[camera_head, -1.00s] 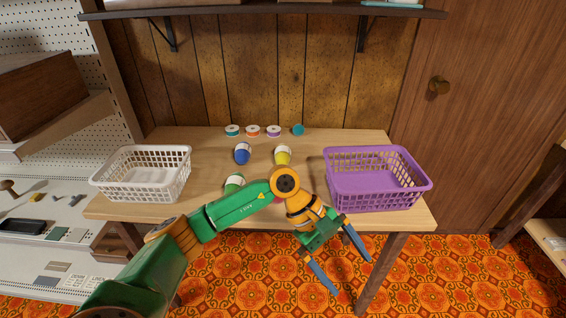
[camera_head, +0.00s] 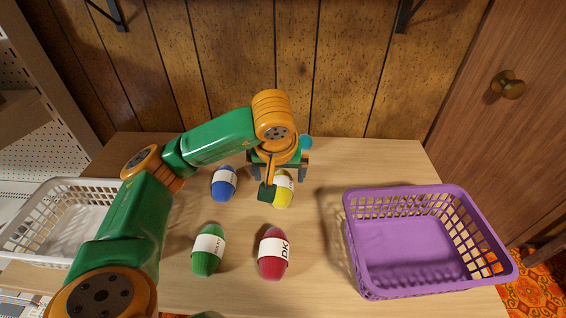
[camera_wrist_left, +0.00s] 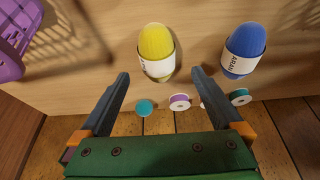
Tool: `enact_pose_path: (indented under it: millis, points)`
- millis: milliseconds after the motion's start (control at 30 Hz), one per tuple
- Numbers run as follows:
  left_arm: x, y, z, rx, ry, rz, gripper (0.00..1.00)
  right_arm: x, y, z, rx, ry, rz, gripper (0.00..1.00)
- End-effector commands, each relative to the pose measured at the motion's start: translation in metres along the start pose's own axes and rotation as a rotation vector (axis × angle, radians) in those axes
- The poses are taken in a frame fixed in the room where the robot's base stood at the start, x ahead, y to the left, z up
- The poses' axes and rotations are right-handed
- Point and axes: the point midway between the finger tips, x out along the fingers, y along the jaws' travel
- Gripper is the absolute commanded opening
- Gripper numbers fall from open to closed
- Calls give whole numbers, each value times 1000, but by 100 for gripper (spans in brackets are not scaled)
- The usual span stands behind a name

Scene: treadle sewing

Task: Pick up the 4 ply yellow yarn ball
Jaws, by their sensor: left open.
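The yellow yarn ball (camera_head: 285,192) with a white label band lies on the table, partly hidden by my left wrist in the head view. My left gripper (camera_head: 279,175) is open and empty, above the table around the yellow ball's far end. In the left wrist view the yellow ball (camera_wrist_left: 156,42) lies ahead of the gap between the spread fingers (camera_wrist_left: 160,76), not between them. The lettering on its label is not readable.
A blue ball (camera_head: 223,184) lies close left of the yellow one. A green ball (camera_head: 208,250) and a red ball (camera_head: 272,254) marked DK lie nearer. A purple basket (camera_head: 350,245) stands right, a white basket (camera_head: 30,215) left. Thread spools (camera_wrist_left: 180,102) lie near the back edge.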

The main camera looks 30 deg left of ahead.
Motion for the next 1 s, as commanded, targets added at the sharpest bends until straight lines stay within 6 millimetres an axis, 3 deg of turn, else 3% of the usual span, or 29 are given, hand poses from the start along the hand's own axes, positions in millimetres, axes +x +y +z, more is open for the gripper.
enact_pose_path:
  millis: [167,433,700,767,1000]
  points:
    - [14,0,1,-2,-5,-1,100,0,0,0,0,0,0,50]
    - [64,3,4,-3,-7,0,100,-2,2,5,-1,-10,3,50]
    - [72,3,3,-1,-3,1,100,-2,3,4,-1,-9,4,50]
    - [72,3,3,-1,-3,1,86,-2,3,4,-1,-9,4,50]
    - [71,3,3,-1,-3,1,22,-2,3,4,-1,-8,4,50]
